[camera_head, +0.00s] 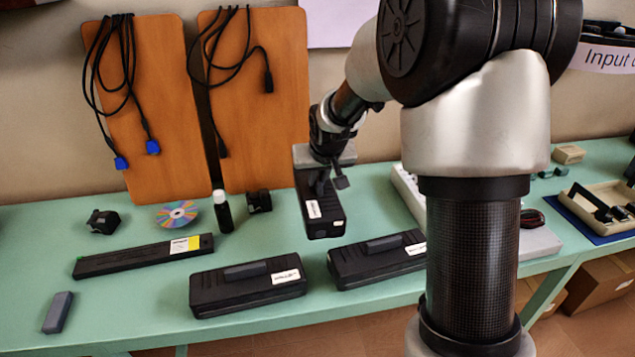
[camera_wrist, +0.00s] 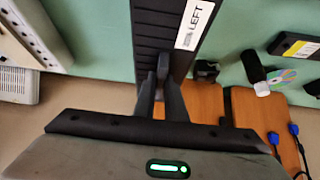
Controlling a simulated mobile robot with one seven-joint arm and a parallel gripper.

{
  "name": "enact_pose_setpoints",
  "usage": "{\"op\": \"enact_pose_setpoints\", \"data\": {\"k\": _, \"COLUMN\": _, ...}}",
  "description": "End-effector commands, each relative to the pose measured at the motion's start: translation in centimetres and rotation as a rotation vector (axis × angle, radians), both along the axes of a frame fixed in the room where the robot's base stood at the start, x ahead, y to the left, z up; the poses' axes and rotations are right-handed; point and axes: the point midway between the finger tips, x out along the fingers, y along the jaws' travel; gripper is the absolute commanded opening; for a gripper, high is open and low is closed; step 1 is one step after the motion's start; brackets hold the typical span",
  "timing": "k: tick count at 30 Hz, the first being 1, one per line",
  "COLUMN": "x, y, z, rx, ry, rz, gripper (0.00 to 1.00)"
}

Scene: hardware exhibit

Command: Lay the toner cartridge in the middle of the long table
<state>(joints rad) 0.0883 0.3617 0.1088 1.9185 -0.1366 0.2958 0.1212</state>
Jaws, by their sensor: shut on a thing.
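A black ribbed toner cartridge (camera_head: 318,215) with a white label hangs tilted from my gripper (camera_head: 328,172) over the back middle of the table. In the wrist view the cartridge (camera_wrist: 158,30) has a label reading "LEFT". There my gripper (camera_wrist: 162,88) is shut on its raised grey handle. Two similar black cartridges lie on the long green table (camera_head: 150,315): one at front centre (camera_head: 225,300) and one to its right (camera_head: 355,270), partly behind my arm. A long, thin black cartridge (camera_head: 140,259) with a yellow and white label lies at the left.
A dark grey block (camera_head: 58,312) lies at the front left. A disc (camera_head: 178,214), a black bottle (camera_head: 222,211) and small black parts stand behind. Brown boards (camera_head: 155,130) with cables lean on the wall. A tray (camera_head: 590,210) is at the right. Bare tabletop shows at front left.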

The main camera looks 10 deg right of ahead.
Motion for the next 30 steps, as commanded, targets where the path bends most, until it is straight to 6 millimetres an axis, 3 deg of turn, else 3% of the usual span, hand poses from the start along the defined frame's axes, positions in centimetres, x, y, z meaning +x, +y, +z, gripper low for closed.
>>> {"op": "enact_pose_setpoints", "data": {"k": 27, "x": 0.1, "y": 0.0, "z": -1.7, "rx": 0.000, "ry": -0.006, "rz": 0.000, "gripper": 0.00}}
{"op": "enact_pose_setpoints", "data": {"k": 28, "x": 0.0, "y": 0.0, "z": -1.9, "rx": 0.000, "ry": -0.001, "rz": 0.000, "gripper": 0.16}}
{"op": "enact_pose_setpoints", "data": {"k": 30, "x": 0.0, "y": 0.0, "z": -1.9, "rx": 0.000, "ry": -0.001, "rz": 0.000, "gripper": 0.28}}
